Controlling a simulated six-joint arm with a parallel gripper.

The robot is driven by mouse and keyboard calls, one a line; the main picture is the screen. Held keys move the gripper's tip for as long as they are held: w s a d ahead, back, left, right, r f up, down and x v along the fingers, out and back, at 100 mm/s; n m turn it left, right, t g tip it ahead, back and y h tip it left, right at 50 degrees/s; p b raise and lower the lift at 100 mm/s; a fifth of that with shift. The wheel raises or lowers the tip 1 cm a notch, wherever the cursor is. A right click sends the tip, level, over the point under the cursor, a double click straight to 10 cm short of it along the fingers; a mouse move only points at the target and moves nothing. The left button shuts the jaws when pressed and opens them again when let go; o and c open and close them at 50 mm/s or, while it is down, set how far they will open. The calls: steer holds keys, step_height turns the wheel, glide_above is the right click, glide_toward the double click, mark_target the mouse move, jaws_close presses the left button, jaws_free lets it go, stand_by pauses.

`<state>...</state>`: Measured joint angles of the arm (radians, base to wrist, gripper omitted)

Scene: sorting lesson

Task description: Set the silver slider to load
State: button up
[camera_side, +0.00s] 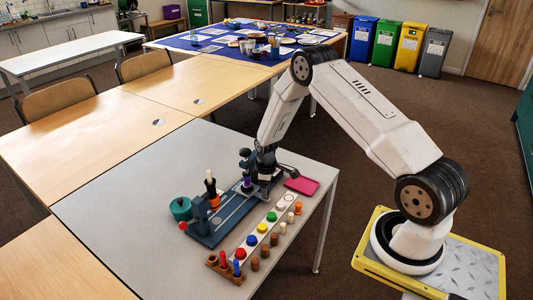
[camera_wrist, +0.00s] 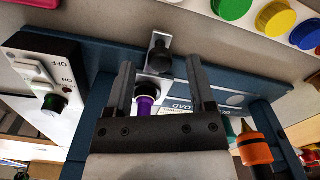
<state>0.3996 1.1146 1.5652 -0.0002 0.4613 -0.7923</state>
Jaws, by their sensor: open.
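A blue fixture (camera_side: 208,232) lies on the grey table. In the wrist view a silver plate with a dark knob (camera_wrist: 161,58) crosses its blue bar (camera_wrist: 95,58); it appears to be the silver slider. A purple part (camera_wrist: 145,106) is below the knob. A label reading LOAD (camera_wrist: 181,106) is right of the plate, partly hidden by my right finger. My gripper (camera_wrist: 160,68) is open, its fingers either side of the plate; contact cannot be told. In the side view my gripper (camera_side: 266,176) is low over the fixture's far end and hides the slider there.
A white box marked ON and OFF (camera_wrist: 75,72) stands left in the wrist view. An orange part (camera_wrist: 254,148) is at lower right. A strip of coloured round buttons (camera_side: 262,228), wooden pegs (camera_side: 265,251) and a pink pad (camera_side: 302,185) lie beside the fixture. The table's left side is clear.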

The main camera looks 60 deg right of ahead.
steer(key=shift+f, duration=0.5)
jaws_close()
stand_by(1.3)
